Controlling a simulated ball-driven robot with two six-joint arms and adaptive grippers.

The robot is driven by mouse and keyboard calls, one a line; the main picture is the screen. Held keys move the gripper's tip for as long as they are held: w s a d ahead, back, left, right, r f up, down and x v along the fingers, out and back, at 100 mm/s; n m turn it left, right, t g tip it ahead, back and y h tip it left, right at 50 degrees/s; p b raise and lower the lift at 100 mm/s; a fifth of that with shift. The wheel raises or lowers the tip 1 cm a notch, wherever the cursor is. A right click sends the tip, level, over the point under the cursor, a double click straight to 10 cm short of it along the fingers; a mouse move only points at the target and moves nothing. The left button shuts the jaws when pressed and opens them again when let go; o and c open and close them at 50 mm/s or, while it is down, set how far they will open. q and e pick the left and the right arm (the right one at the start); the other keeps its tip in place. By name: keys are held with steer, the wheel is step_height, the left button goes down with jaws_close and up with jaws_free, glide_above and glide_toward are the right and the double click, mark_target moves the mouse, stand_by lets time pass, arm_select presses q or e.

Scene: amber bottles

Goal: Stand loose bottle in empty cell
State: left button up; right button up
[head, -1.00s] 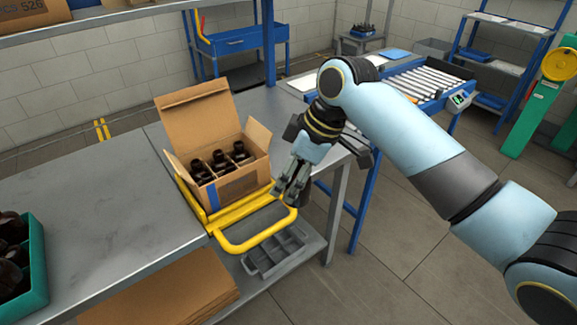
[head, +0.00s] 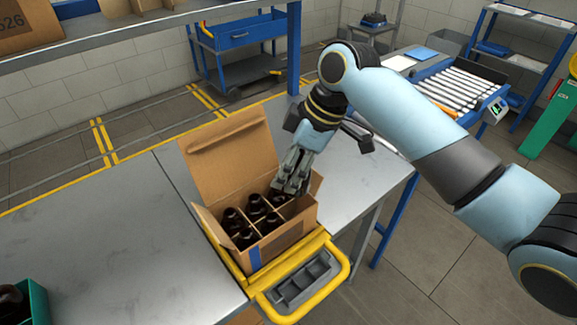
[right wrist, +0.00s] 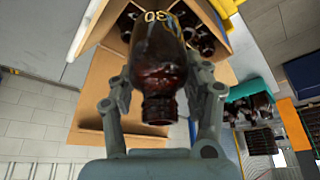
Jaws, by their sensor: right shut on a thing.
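My right gripper (head: 291,187) is over the back right part of the open cardboard box (head: 285,243). In the right wrist view my right gripper (right wrist: 160,100) is shut on a dark amber bottle (right wrist: 158,62), with a finger on each side and its neck toward the camera. Several amber bottles (head: 245,238) stand in the divided cells of the box, and some show beyond the held bottle in the right wrist view. The gripper hides the cell under it, so I cannot tell how deep the held bottle is. My left gripper is not in view.
The box's tall back flap (head: 232,155) stands up to the left of the gripper. A yellow-framed holder (head: 335,283) is at the box's front. A green crate (head: 38,300) with dark bottles sits at the lower left. The grey table (head: 110,225) left of the box is clear.

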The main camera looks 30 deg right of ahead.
steer(key=shift+w+f+b, duration=0.1)
steer(key=shift+f+b, duration=0.7)
steer(key=shift+f, duration=0.1)
step_height(320, 180, down, 2)
steer(key=shift+f+b, duration=0.1)
steer(key=shift+b, duration=0.9)
step_height(320, 180, down, 3)
steer(key=shift+r+b, duration=0.15)
steer(key=shift+b, duration=0.55)
arm_select(q)
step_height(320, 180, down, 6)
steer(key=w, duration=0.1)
steer(key=shift+b, duration=0.35)
arm_select(e)
steer(key=shift+f, duration=0.8)
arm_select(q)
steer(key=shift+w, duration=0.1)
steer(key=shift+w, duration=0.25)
arm_select(e)
steer(key=o, duration=1.3)
steer(key=shift+f, duration=0.1)
